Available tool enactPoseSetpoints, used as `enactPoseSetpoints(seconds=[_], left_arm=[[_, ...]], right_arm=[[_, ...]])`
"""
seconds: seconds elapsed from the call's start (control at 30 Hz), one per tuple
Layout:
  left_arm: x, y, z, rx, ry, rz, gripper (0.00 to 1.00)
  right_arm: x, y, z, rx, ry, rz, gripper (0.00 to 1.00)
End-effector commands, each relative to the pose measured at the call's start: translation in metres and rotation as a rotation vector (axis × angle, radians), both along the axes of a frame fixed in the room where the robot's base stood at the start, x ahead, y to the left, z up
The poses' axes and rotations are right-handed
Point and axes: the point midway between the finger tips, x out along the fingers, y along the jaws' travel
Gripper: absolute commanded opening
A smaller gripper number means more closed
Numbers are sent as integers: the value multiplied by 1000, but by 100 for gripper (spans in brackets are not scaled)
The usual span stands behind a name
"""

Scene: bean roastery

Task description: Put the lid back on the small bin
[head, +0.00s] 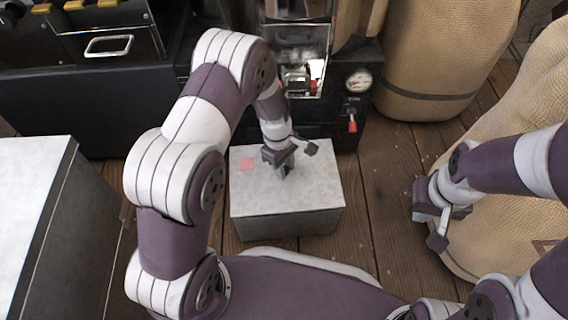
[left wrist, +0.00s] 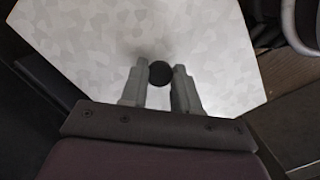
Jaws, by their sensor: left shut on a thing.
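The small bin (head: 285,224) is a grey box on the wooden floor, below the middle of the head view. Its pale, speckled lid (head: 311,198) lies level over the top, with a small pink mark near its left corner. My left gripper (head: 286,170) points down at the lid's middle. In the left wrist view, its two fingers are shut on the lid's round black knob (left wrist: 160,73), and the lid (left wrist: 100,45) fills the background. I cannot tell whether the lid rests fully on the rim. My right gripper (head: 432,228) hangs at the right; its fingers are unclear.
A black machine with a gauge (head: 358,80) and a red-tipped lever stands just behind the bin. Burlap sacks (head: 425,50) stand at the back right and right. A pale-topped counter (head: 35,190) is at the left. Bare floor (head: 385,190) shows right of the bin.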

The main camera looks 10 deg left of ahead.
Motion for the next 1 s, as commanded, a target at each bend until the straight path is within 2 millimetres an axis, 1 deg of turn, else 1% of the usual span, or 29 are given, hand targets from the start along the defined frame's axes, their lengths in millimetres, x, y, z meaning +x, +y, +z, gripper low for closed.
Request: enactPoseSetpoints(seconds=[0.3,0.6,1.0], left_arm=[[0,0,0,0,-1,0,0],[0,0,-3,0,-1,0,0],[1,0,-4,0,-1,0,0]], right_arm=[[0,0,0,0,0,0,0],[0,0,6,0,0,0,0],[0,0,5,0,0,0,0]])
